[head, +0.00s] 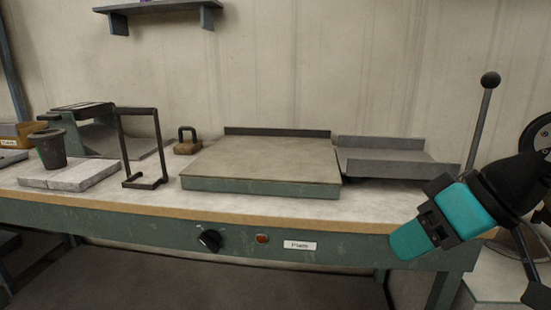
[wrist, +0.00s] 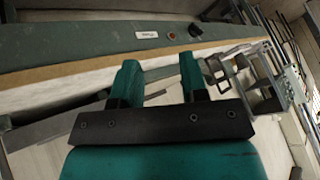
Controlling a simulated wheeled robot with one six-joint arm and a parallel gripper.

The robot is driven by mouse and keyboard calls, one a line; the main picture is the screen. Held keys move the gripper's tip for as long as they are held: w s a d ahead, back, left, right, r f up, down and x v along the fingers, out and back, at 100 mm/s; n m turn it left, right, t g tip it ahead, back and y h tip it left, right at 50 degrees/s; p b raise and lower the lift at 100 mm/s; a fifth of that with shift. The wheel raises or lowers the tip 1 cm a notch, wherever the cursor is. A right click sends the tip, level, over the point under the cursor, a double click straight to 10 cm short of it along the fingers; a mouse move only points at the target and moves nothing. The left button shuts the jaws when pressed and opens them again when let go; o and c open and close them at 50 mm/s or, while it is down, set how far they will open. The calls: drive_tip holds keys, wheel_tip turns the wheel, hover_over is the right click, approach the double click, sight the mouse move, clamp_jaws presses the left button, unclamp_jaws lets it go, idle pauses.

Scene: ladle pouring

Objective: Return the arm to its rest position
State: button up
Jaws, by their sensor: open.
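My gripper (head: 418,236) shows at the right of the head view, in front of the bench's front edge and low beside its right end. It is teal and black. In the wrist view its two teal fingers (wrist: 160,82) stand apart with nothing between them. The gripper is open and empty, clear of the bench top. The arm behind it comes in from the right edge of the head view.
The bench (head: 300,208) carries a flat plate (head: 262,160), a grey tray (head: 385,165), a dark frame stand (head: 140,150), a dark crucible (head: 50,148) on pale bricks (head: 72,177) and a small handled weight (head: 187,142). A knobbed lever (head: 482,120) rises at right.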

drive_tip(key=s+a+f+n+g+h, duration=0.2)
drive_tip(key=s+a+f+g, duration=0.25)
drive_tip(key=s, duration=0.45)
wheel_tip(320, 180, up, 20)
drive_tip(key=p, duration=1.9)
drive_tip(key=shift+f, duration=0.25)
drive_tip(key=shift+d, duration=0.1)
idle(1.2)
